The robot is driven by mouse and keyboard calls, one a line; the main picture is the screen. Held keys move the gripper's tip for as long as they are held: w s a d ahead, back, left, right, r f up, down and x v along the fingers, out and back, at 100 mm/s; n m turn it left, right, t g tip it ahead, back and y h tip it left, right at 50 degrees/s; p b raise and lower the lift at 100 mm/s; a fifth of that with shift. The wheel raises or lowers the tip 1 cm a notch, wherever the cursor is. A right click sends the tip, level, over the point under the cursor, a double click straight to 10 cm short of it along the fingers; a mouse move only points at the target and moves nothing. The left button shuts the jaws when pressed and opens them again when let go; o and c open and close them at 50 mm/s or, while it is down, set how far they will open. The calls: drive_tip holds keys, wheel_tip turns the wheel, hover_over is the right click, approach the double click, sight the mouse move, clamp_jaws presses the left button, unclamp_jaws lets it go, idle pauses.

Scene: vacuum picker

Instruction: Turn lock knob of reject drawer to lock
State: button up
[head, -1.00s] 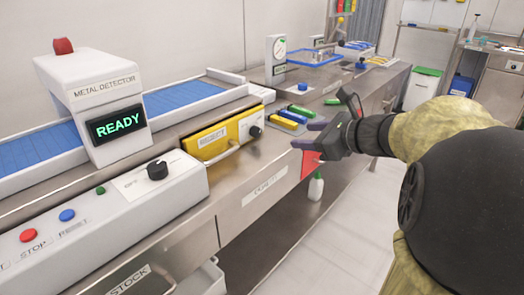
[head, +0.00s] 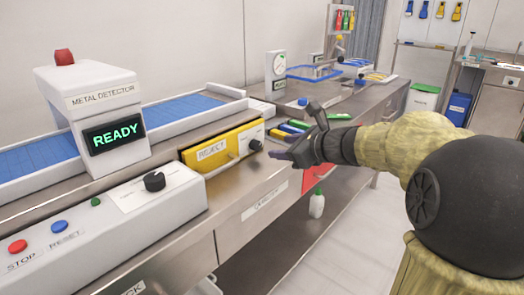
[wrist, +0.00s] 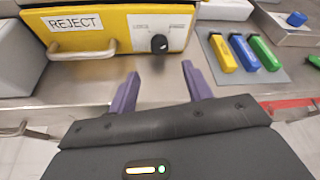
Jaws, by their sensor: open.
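The reject drawer (head: 205,158) is a yellow-fronted box with a REJECT label and a pale bar handle, set in the bench beside the metal detector. It also shows at the top left of the wrist view (wrist: 95,18). Its black lock knob (head: 256,145) is at the right end of the front, on a light plate. In the wrist view the knob (wrist: 159,43) lies ahead of the fingers, with small lettering above it on either side. My gripper (head: 283,155) is open and empty, with purple fingers apart, close to the knob but not touching it.
Yellow, blue and green pieces (wrist: 243,53) lie on a grey mat right of the drawer. The metal detector (head: 95,105) reads READY. A control box (head: 100,225) with a black dial stands in front. A white bottle (head: 317,204) is below the bench.

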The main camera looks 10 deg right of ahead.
sight(259, 147)
drive_tip(key=b+x, duration=0.1)
drive_tip(key=x, duration=0.8)
drive_tip(key=shift+w, duration=0.2)
drive_tip(key=shift+c, duration=0.4)
drive_tip(key=c, duration=0.9)
drive_tip(key=shift+f+b, duration=0.1)
drive_tip(key=shift+b, duration=0.4)
